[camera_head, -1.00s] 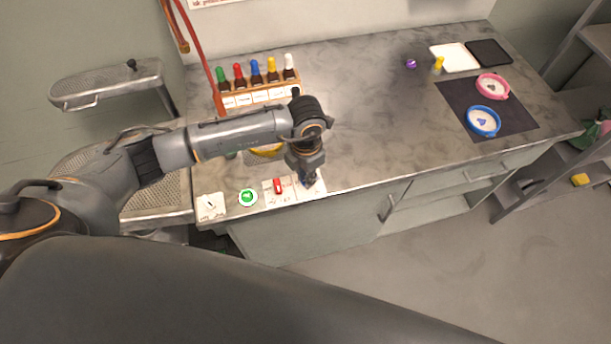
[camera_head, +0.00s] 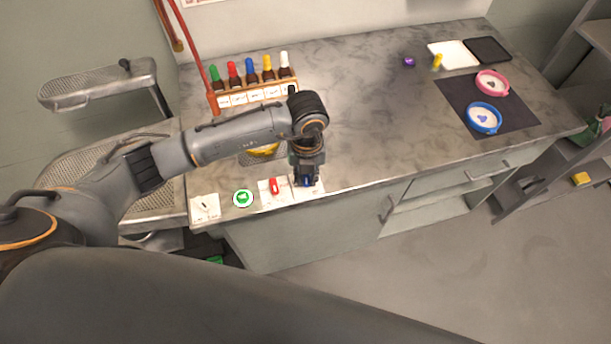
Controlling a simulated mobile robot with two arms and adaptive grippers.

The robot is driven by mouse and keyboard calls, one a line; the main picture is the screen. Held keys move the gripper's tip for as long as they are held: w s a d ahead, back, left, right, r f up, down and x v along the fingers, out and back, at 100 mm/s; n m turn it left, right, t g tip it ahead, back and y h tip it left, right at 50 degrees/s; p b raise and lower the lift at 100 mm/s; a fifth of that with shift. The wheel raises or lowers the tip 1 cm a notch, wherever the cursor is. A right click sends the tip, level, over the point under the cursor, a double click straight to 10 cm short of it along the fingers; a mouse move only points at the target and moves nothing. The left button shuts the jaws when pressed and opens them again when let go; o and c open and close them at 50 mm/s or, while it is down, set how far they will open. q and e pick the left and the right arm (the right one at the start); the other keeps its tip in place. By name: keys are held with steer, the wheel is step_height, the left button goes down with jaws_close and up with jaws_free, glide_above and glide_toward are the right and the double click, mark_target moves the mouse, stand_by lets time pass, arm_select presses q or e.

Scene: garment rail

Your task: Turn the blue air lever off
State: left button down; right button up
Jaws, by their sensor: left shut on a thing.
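The blue air lever (camera_head: 308,182) stands on a white plate (camera_head: 317,190) at the front edge of the counter, right of the red lever. My left gripper (camera_head: 307,180) points down over it and is shut on it. The fingers hide much of the lever, so I cannot tell its exact angle. My right gripper is not in view.
The red lever (camera_head: 274,186), a green button (camera_head: 243,198) and a switch plate (camera_head: 205,206) line the front edge to the left. A bottle rack (camera_head: 255,96) stands behind my arm. A dark mat (camera_head: 513,117) with blue and pink round screens lies at right. The counter's middle is clear.

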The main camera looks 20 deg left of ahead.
mark_target(308, 180)
arm_select(q)
steer(key=shift+w+d+n, duration=0.1)
steer(key=shift+n, duration=1.2)
steer(key=c, duration=1.3)
jaws_free()
step_height(308, 180, up, 12)
steer(key=shift+r, duration=0.1)
